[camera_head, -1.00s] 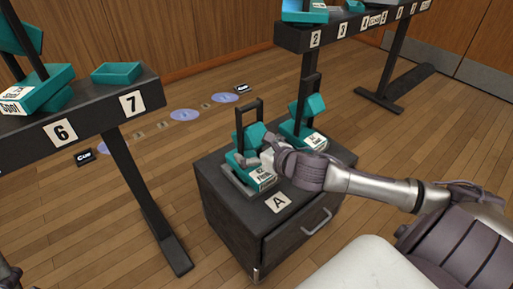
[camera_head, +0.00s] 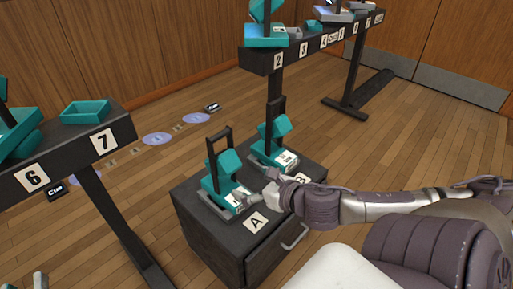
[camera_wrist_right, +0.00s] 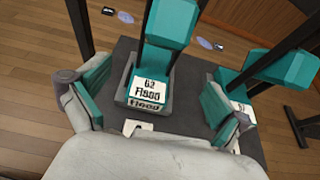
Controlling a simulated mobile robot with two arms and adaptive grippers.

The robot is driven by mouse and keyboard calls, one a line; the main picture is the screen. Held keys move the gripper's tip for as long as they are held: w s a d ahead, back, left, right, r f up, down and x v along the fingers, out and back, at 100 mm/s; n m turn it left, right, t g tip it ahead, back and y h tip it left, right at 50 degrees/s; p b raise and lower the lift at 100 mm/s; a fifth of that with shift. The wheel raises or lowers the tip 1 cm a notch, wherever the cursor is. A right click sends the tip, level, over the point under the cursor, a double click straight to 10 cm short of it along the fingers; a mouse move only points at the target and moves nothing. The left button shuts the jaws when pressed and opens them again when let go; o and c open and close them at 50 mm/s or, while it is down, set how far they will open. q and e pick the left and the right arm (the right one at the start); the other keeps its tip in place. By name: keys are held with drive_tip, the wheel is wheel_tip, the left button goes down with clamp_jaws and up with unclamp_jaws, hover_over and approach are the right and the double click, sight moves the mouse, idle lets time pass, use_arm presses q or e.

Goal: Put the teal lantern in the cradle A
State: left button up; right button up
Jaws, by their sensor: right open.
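A teal lantern (camera_head: 222,184) with a black handle frame and a white label stands upright in the grey cradle (camera_head: 207,201) behind the A label (camera_head: 256,221) on a dark cabinet. In the right wrist view the lantern (camera_wrist_right: 166,35) shows a "Flood" label and sits within the raised rim of the cradle (camera_wrist_right: 124,91). My right gripper (camera_head: 260,196) is open in front of it; in the right wrist view its fingers (camera_wrist_right: 156,106) are wide apart with nothing between them. Part of my left gripper (camera_head: 40,280) shows at the bottom left edge; its jaws are unclear.
A second teal lantern (camera_head: 273,147) stands behind on the same cabinet (camera_head: 210,245), near the B label. Numbered dark racks with teal items stand left (camera_head: 70,150) and at the back (camera_head: 262,60).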

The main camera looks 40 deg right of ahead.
drive_tip(key=s+a+m+y, duration=0.1)
drive_tip(key=a+m, duration=0.3)
drive_tip(key=m, duration=0.5)
drive_tip(key=s+a+m, duration=0.2)
drive_tip(key=a+m, duration=0.2)
drive_tip(key=m, duration=0.4)
use_arm(q)
drive_tip(key=f, duration=0.1)
drive_tip(key=f+g, duration=0.2)
drive_tip(key=shift+a+f+y, duration=0.15)
drive_tip(key=shift+a+y, duration=0.1)
drive_tip(key=shift+y, duration=0.15)
use_arm(e)
drive_tip(key=w+a+r+m+t+y, duration=0.1)
drive_tip(key=a+r+m, duration=0.2)
drive_tip(key=a+m, duration=0.2)
drive_tip(key=w+a+r+m+t+y, duration=0.1)
drive_tip(key=a+m, duration=0.5)
drive_tip(key=m, duration=0.6)
wheel_tip(320, 180, up, 2)
drive_tip(key=shift+w+r+t, duration=0.15)
drive_tip(key=shift+w+t, duration=0.05)
drive_tip(key=shift+t, duration=0.6)
